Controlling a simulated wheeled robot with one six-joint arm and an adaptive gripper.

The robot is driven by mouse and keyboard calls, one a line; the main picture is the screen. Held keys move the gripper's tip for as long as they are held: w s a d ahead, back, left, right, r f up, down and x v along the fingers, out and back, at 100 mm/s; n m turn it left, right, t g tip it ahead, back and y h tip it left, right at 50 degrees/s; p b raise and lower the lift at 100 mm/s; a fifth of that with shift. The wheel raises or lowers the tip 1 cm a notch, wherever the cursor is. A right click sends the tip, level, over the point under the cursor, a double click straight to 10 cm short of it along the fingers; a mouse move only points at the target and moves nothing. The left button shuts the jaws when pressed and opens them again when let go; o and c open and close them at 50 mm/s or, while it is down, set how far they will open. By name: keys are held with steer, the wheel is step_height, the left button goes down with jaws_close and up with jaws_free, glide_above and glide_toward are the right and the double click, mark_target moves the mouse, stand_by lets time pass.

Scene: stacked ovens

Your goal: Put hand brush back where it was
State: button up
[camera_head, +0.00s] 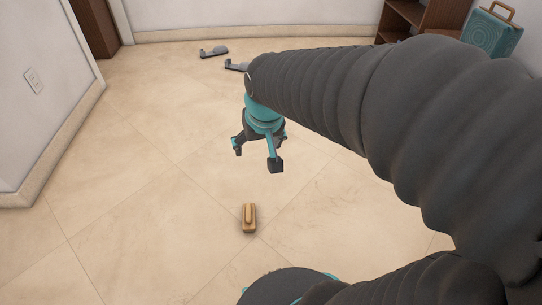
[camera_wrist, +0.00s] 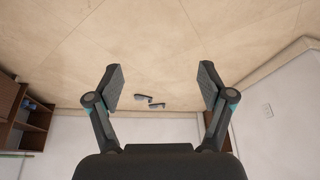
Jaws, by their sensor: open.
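A small tan wooden block with a raised grip, which looks like the hand brush (camera_head: 249,217), lies on the tiled floor near my base in the head view. It is not seen in the wrist view. My gripper (camera_head: 257,157) is open and empty, held above the floor beyond the brush in the head view. In the wrist view my gripper (camera_wrist: 162,80) has its two fingers spread wide with nothing between them.
Two grey-and-dark objects (camera_head: 213,52) lie on the floor near the back wall; they also show in the wrist view (camera_wrist: 157,106). A brown shelf (camera_head: 405,17) and teal case (camera_head: 491,33) stand at back right. Wall at left; middle floor is clear.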

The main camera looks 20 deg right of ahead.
steer(key=s+r+t, duration=0.1)
steer(key=s+r, duration=0.2)
steer(key=s, duration=0.9)
steer(key=shift+r+n, duration=0.2)
steer(key=shift+n, duration=0.2)
